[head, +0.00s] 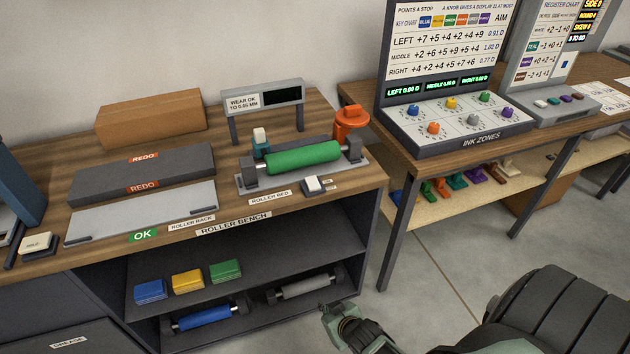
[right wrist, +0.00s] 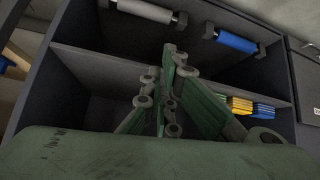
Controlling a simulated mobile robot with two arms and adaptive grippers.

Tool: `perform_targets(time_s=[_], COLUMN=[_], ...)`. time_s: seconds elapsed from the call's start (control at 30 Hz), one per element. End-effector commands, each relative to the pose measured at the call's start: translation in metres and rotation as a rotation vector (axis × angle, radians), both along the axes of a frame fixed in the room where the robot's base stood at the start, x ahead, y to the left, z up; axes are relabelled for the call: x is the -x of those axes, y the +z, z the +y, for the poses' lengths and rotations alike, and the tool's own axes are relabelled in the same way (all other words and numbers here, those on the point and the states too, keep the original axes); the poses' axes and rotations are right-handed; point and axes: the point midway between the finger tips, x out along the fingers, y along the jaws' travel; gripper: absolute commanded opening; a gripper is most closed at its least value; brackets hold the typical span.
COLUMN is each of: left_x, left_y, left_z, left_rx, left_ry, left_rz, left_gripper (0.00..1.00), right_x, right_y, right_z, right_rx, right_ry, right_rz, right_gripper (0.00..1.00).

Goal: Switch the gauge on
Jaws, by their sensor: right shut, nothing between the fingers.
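The gauge (head: 283,93) stands on two legs at the back of the roller bench, with a white wear label and a dark, blank display. A small white switch block (head: 314,184) sits at the bench's front right, with a small label beside it that I cannot read. A green roller (head: 304,158) lies in the roller bed between them. My right gripper (head: 338,316) is low in front of the bench, below its top and away from the switch. In the right wrist view its fingers (right wrist: 168,95) are together and empty, facing the shelves. My left gripper is not in view.
A blue roller (head: 203,318), a grey roller (head: 306,286) and coloured blocks (head: 187,279) lie on the shelves below. An orange container (head: 351,124) stands behind the roller bed. The ink zones console (head: 470,140) is on the right table. Open floor (head: 450,250) separates the furniture.

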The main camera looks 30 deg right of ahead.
Motion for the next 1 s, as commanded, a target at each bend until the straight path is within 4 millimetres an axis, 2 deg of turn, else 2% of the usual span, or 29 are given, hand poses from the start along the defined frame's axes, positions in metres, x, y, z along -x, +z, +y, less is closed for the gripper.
perform_targets(time_s=[0.03,0.07,0.1,0.17,0.2,0.3,0.4,0.5,0.6,0.77,1.0], left_x=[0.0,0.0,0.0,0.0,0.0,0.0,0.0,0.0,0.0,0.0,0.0], left_y=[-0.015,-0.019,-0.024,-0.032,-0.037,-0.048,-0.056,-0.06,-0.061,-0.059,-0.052], left_z=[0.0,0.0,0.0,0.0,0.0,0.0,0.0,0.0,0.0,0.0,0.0], left_rx=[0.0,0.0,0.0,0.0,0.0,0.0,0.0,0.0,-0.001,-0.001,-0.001], left_ry=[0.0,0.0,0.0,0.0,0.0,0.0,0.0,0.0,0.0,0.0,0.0], left_rz=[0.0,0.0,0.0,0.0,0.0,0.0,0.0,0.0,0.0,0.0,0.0], left_gripper=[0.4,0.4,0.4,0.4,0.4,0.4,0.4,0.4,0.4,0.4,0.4], right_x=[-0.033,-0.048,-0.067,-0.089,-0.099,-0.113,-0.113,-0.109,-0.106,-0.116,-0.162], right_y=[0.032,0.054,0.086,0.135,0.168,0.246,0.309,0.351,0.372,0.379,0.378], right_z=[-0.012,-0.019,-0.027,-0.039,-0.047,-0.062,-0.07,-0.074,-0.076,-0.079,-0.089], right_rx=[0.006,0.007,0.011,0.016,0.021,0.032,0.042,0.049,0.053,0.053,0.053], right_ry=[-0.023,-0.038,-0.054,-0.079,-0.093,-0.122,-0.141,-0.151,-0.157,-0.158,-0.157], right_rz=[-0.095,-0.147,-0.215,-0.318,-0.385,-0.536,-0.656,-0.736,-0.774,-0.785,-0.786], right_gripper=[0.0,0.0,0.0,0.0,0.0,0.0,0.0,0.0,0.0,0.0,0.0])
